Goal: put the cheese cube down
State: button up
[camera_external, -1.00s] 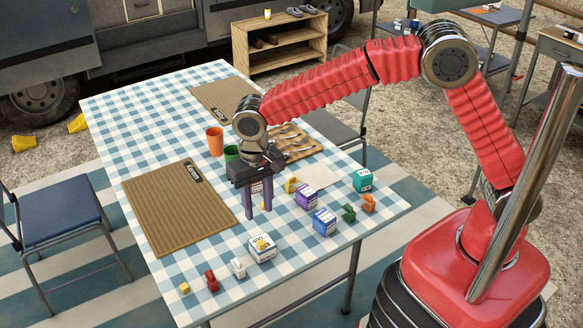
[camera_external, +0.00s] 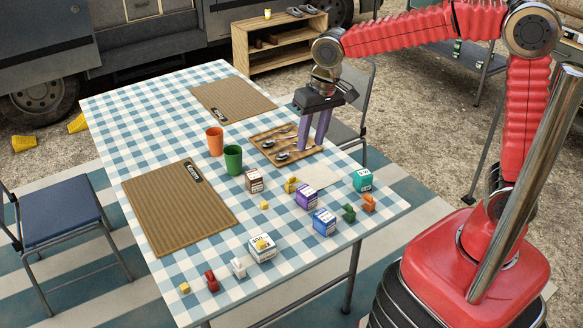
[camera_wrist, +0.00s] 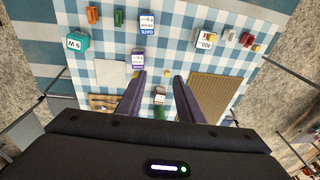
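A small yellow cube (camera_external: 264,205), which looks like the cheese cube, rests on the checked tablecloth in front of a brown-and-white box (camera_external: 254,180). It also shows in the wrist view (camera_wrist: 167,73), beyond my fingertips and apart from them. Another small yellow cube (camera_external: 184,287) lies at the near left table corner. A yellow piece (camera_external: 262,243) sits on a white box (camera_external: 262,252). My gripper (camera_external: 312,149) is raised around the right end of the wooden cutlery tray (camera_external: 262,138). In the wrist view its two purple fingers (camera_wrist: 159,76) are apart with nothing between them.
Orange (camera_external: 215,141) and green (camera_external: 233,159) cups stand left of the tray. Purple (camera_external: 306,197), blue (camera_external: 325,222) and teal (camera_external: 363,180) boxes stand on the right half, with small coloured pieces among them. Two brown mats (camera_external: 180,208) lie on the left and back. A chair stands behind the tray.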

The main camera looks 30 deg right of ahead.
jog(key=s+d+r+t, duration=0.1)
jog(key=s+d, duration=0.3)
jog(key=d, duration=0.5)
jog(key=s+d+r+t, duration=0.1)
jog(key=s+d+r, duration=0.1)
jog(key=s+d, duration=0.3)
jog(key=s+d+r+t+h, duration=0.1)
jog(key=s+d, duration=0.4)
jog(key=d, duration=0.8)
jog(key=shift+s+d+r+t, duration=0.2)
jog(key=shift+d+t, duration=0.15)
jog(key=shift+t, duration=0.25)
jog(key=shift+o, duration=0.5)
